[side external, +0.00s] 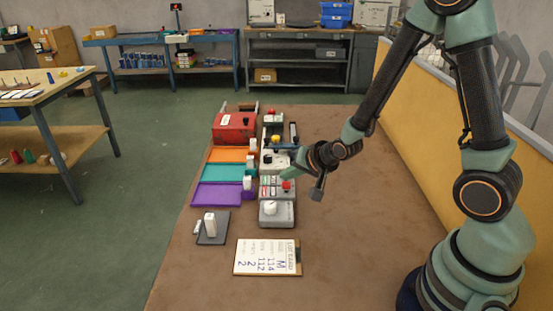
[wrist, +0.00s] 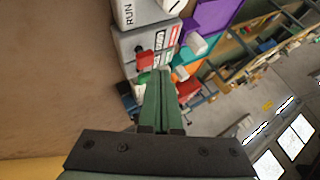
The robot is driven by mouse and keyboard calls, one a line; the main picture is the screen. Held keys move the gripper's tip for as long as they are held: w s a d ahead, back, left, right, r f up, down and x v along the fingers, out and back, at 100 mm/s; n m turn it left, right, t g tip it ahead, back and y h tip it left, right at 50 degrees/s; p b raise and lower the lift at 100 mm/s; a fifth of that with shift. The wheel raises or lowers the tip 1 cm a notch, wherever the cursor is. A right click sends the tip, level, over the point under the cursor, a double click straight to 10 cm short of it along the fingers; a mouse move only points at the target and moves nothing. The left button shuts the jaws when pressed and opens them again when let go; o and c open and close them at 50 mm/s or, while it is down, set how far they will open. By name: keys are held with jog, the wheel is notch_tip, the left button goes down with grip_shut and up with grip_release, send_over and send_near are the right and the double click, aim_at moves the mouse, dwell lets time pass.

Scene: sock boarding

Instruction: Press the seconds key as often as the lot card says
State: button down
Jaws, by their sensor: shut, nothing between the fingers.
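The lot card (side external: 267,257) lies on a clipboard at the table's front, printed sideways to this view. An M, 114, 112 and two 2s seem to be written on it; their row labels are too small to read. A grey key box (side external: 275,194) with red and pale labels and a red knob stands in the row of units; it also shows in the wrist view (wrist: 133,45). I cannot tell which part is the seconds key. My gripper (side external: 285,178) is shut and empty, its green fingertips close by the box; contact is unclear. The fingers also show in the wrist view (wrist: 160,75).
A grey unit with a white knob (side external: 270,208) stands in front of the box, other units behind. Orange (side external: 228,155), teal (side external: 222,173) and purple (side external: 215,194) trays and a red box (side external: 233,128) lie left. The brown table is clear at right.

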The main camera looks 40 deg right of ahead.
aim_at(289, 186)
jog(key=shift+d+f, duration=0.15)
jog(key=shift+f, duration=0.2)
jog(key=shift+f, duration=0.65)
dwell(0.8)
jog(key=shift+r, duration=1.1)
jog(key=shift+r, duration=2.5)
dwell(0.7)
notch_tip(289, 186, up, 4)
jog(key=shift+f, duration=0.1)
